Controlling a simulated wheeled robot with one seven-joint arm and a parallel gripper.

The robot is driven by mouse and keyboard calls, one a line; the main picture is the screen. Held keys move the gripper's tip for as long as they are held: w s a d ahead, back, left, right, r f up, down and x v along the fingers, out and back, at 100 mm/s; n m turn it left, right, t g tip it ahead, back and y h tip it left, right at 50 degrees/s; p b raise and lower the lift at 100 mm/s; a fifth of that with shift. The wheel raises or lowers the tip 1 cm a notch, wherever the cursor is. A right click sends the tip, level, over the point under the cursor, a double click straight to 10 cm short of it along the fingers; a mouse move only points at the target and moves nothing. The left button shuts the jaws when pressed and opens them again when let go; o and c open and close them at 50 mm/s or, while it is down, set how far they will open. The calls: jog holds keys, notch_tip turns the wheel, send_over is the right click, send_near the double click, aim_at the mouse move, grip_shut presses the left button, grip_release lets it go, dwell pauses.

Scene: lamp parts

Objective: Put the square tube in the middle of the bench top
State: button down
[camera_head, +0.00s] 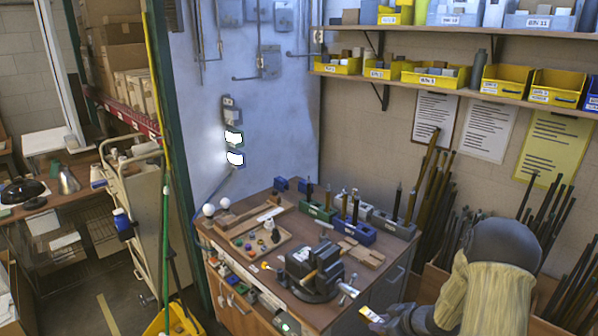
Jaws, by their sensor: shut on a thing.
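The bench top (217,240) is brown wood and crowded. My gripper (373,315) is low in the picture, just off the bench's front right corner, at the end of my arm. It is shut on a small pale piece with some yellow at its end. The piece is too small and too covered to tell whether it is the square tube. A dark vise (314,272) stands towards the front right of the bench top, with a yellowish bar at its jaws. I cannot make out a square tube for certain elsewhere on the bench.
A parts tray (284,238) with small coloured pieces lies left of the vise. Blue and green holders (353,230) with upright dark rods line the back. Wood blocks (362,252) lie behind the vise. Little bench surface is clear.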

jog(key=a+f+m+t+h, duration=0.1)
jog(key=a+f+m, duration=0.1)
jog(key=a, duration=0.4)
jog(key=s+a+f+m+t+h, duration=0.1)
jog(key=s+f+m+h, duration=0.3)
jog(key=s+f+m, duration=0.2)
jog(key=shift+s+a+f+h, duration=0.25)
jog(key=shift+s+f+h, duration=0.2)
jog(key=shift+f, duration=0.65)
notch_tip(320, 180, down, 11)
jog(key=s, duration=0.3)
jog(key=shift+r, duration=0.2)
jog(key=shift+w, duration=0.1)
